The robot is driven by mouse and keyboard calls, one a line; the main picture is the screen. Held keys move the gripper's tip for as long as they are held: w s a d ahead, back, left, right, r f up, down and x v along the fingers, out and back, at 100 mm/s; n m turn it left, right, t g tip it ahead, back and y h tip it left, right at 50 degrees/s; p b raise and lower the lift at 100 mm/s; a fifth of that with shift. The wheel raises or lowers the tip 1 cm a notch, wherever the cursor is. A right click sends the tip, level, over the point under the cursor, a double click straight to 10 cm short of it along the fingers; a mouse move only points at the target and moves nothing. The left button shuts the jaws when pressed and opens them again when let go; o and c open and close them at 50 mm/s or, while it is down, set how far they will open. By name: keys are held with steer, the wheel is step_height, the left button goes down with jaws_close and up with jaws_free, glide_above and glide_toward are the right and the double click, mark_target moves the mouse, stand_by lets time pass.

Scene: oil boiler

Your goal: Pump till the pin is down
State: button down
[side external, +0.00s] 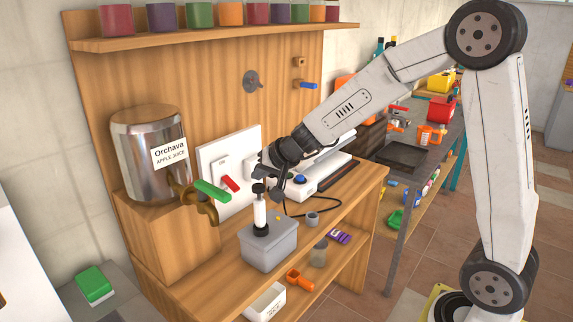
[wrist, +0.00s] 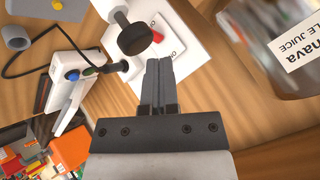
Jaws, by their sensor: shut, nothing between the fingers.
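The pump is a grey box (side external: 270,245) with an upright white cylinder (side external: 260,213) topped by a black knob (side external: 258,187), on the wooden workbench. In the wrist view the black knob (wrist: 135,39) is on a light shaft, just left of and above my fingertips. My gripper (side external: 268,178) is right at the knob in the side view, and no grip on the knob shows. In the wrist view my gripper (wrist: 158,63) has its two fingers together, with nothing between them. A small yellow spot (side external: 278,218) shows on the grey box; I cannot tell whether it is the pin.
A metal juice dispenser (side external: 148,150) with a green-handled tap (side external: 212,191) stands left of the pump. A white panel with a red switch (side external: 230,183) is behind it. A white device with a blue button (side external: 300,180) and a small grey cup (side external: 312,218) are to the right.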

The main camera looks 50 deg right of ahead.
mark_target(261, 187)
steer(key=shift+r, duration=0.15)
steer(key=shift+r, duration=2.35)
steer(key=s+a+f+n+g, duration=0.2)
steer(key=s+f+n+g, duration=0.1)
steer(key=s+f, duration=0.4)
steer(key=s+a+f+n+g+h, duration=0.1)
steer(key=s+f, duration=0.6)
steer(key=s, duration=0.7)
steer(key=a+n+g, duration=0.1)
steer(key=n+g, duration=0.1)
steer(key=n, duration=0.1)
steer(key=shift+s+f+n+g, duration=0.3)
steer(key=shift+f+n, duration=0.05)
steer(key=shift+n, duration=0.05)
